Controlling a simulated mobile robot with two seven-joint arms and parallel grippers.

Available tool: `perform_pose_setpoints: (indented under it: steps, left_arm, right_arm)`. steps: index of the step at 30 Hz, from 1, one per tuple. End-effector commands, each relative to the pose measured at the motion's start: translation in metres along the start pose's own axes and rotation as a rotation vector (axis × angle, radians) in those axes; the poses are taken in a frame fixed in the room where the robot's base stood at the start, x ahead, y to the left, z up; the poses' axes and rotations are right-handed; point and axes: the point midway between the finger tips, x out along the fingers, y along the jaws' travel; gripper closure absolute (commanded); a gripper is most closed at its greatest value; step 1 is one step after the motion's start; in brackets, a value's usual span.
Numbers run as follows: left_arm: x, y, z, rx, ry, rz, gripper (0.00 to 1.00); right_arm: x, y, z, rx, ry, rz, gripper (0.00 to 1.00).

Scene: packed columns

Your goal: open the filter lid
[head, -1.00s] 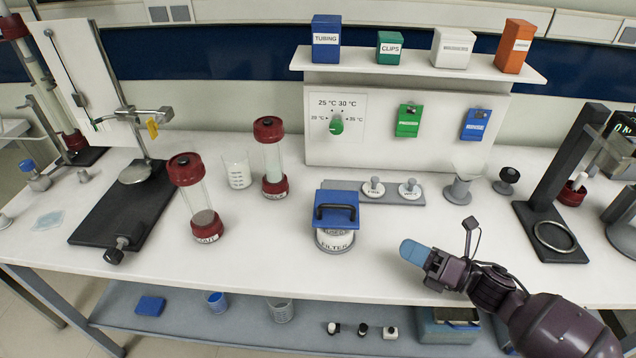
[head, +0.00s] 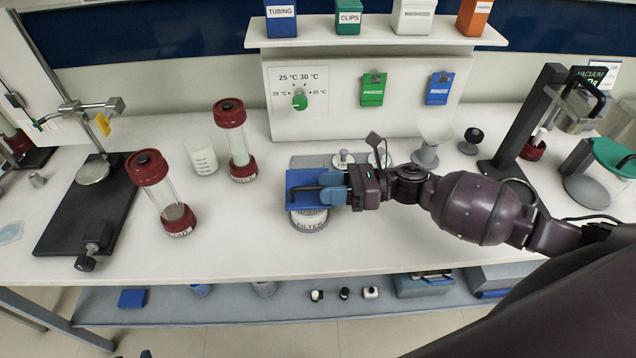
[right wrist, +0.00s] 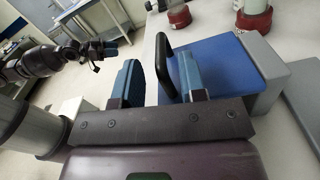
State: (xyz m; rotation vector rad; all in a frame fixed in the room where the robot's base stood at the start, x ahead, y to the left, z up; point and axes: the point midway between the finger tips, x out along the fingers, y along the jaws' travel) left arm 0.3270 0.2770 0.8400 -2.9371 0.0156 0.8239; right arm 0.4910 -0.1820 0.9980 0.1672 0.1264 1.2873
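The filter (head: 310,222) is a round white container labelled FILTER near the table's front edge. My right gripper (head: 332,188) reaches in from the right at the lid. Its blue fingers (right wrist: 160,82) are spread, with the handle between them and a clear gap on the left finger's side. My left gripper (right wrist: 116,46) shows small and distant in the right wrist view.
A grey holder (head: 300,161) with round knobs lies just behind the filter. Two red-capped columns (head: 160,192) and a beaker (head: 202,157) stand to the left. A shelf unit (head: 340,110) rises behind. The table front left of the filter is clear.

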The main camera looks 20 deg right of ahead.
Motion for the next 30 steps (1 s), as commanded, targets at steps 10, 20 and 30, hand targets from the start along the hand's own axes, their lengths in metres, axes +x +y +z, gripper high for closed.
perform_pose_setpoints:
  steps: [10,20,30]
  left_arm:
    - [-0.002,-0.001,-0.005,0.001,0.004,0.001,0.57]
    - [-0.002,-0.001,-0.004,0.001,0.001,0.0,0.57]
    - [-0.003,-0.001,-0.002,0.001,-0.004,0.0,0.57]
  right_arm:
    - [0.025,0.0,0.0,0.0,-0.001,0.0,0.62]
    - [0.025,0.0,0.0,0.001,0.0,-0.001,0.74]
    - [0.025,0.0,-0.001,0.003,0.0,0.001,1.0]
